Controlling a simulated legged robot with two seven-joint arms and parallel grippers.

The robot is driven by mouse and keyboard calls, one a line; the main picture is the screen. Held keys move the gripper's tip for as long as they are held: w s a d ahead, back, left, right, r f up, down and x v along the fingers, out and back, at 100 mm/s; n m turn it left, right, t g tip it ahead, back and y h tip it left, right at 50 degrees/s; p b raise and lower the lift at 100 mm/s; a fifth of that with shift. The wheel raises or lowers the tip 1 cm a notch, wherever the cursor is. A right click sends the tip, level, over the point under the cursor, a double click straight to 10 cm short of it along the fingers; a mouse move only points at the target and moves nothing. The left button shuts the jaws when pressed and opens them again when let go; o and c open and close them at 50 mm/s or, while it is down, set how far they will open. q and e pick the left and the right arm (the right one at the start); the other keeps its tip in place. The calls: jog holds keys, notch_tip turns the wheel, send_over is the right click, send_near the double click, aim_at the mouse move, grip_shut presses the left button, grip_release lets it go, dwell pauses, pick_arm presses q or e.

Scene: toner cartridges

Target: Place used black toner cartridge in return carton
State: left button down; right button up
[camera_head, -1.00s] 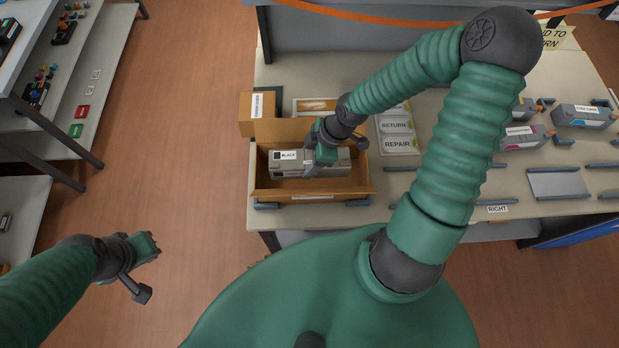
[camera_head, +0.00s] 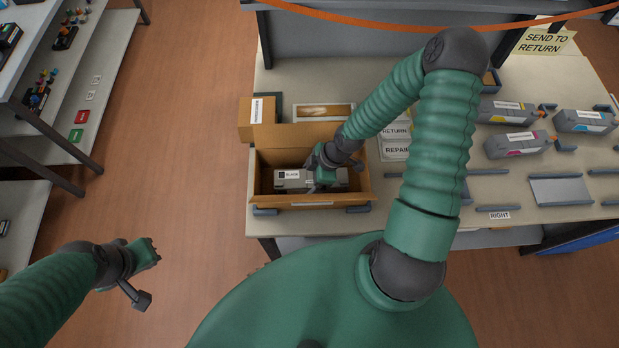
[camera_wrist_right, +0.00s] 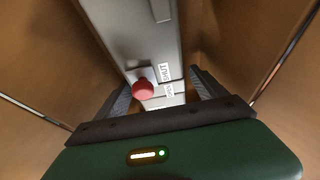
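The black toner cartridge (camera_head: 297,179), a grey box-shaped unit with a "BLACK" label, lies low inside the open brown return carton (camera_head: 310,199). My right gripper (camera_head: 314,178) reaches down into the carton over the cartridge. In the right wrist view its two dark fingers straddle the cartridge (camera_wrist_right: 140,35), close against both sides, near a red knob (camera_wrist_right: 142,88). The fingertips and the cartridge's underside are hidden, so contact with the carton floor cannot be told. My left gripper (camera_head: 153,252) hangs away from the table at the lower left, and its fingers are too small to read.
A smaller cardboard box (camera_head: 259,114) and a framed tray (camera_head: 323,112) stand behind the carton. Signs reading "RETURN" (camera_head: 396,129) and "REPAIR" (camera_head: 397,150) lie to its right. Magenta (camera_head: 519,144) and cyan (camera_head: 583,121) cartridges sit farther right. A shelf unit (camera_head: 60,143) stands at the left.

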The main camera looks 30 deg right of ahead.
jog(key=shift+d, duration=0.2)
jog(key=shift+d+r, duration=0.25)
jog(key=shift+r, duration=0.05)
jog(key=p+v, duration=0.1)
jog(key=v, duration=0.4)
jog(key=p+v, duration=0.1)
jog(key=v, duration=0.5)
jog(key=shift+s+a+r, duration=0.15)
jog(key=shift+s+a, duration=0.05)
jog(key=shift+w+d, duration=0.1)
